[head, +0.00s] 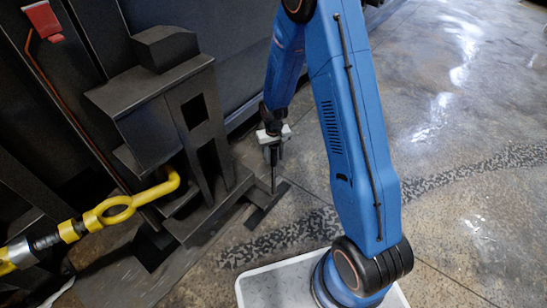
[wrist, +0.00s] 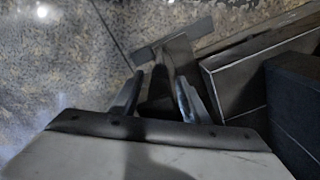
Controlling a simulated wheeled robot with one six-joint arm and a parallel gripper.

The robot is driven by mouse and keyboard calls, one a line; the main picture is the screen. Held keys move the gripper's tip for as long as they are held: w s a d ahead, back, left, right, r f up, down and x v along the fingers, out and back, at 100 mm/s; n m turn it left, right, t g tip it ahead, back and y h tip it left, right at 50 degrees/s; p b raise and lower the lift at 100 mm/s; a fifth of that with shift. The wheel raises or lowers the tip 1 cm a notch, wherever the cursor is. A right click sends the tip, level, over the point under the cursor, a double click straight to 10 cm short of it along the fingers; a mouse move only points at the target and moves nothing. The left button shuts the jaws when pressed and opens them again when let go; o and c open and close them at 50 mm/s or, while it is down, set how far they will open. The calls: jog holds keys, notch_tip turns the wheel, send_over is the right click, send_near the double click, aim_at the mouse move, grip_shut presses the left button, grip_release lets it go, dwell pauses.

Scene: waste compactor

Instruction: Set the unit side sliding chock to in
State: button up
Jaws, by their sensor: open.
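A dark flat T-shaped piece (head: 266,203), apparently the sliding chock, lies low at the floor by the right foot of the black steel frame. In the wrist view its flat bar (wrist: 178,49) shows just beyond my fingertips. My gripper (head: 273,184) points down over this piece. In the wrist view my gripper (wrist: 160,80) is open, its two fingers on either side of a dark narrow part of the piece. I cannot tell whether the fingers touch it.
The black steel frame (head: 157,95) stands close to the left of my gripper. A yellow hook and turnbuckle (head: 115,211) hang at its front. A red tag (head: 43,20) is at upper left. Speckled concrete floor (head: 455,120) is open to the right.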

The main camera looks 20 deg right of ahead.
jog(key=shift+f, duration=0.4)
grip_shut()
jog(key=s+a, duration=0.7)
jog(key=a, duration=0.3)
jog(key=shift+s, duration=0.15)
grip_release()
jog(key=shift+a, duration=0.15)
jog(key=shift+r, duration=0.1)
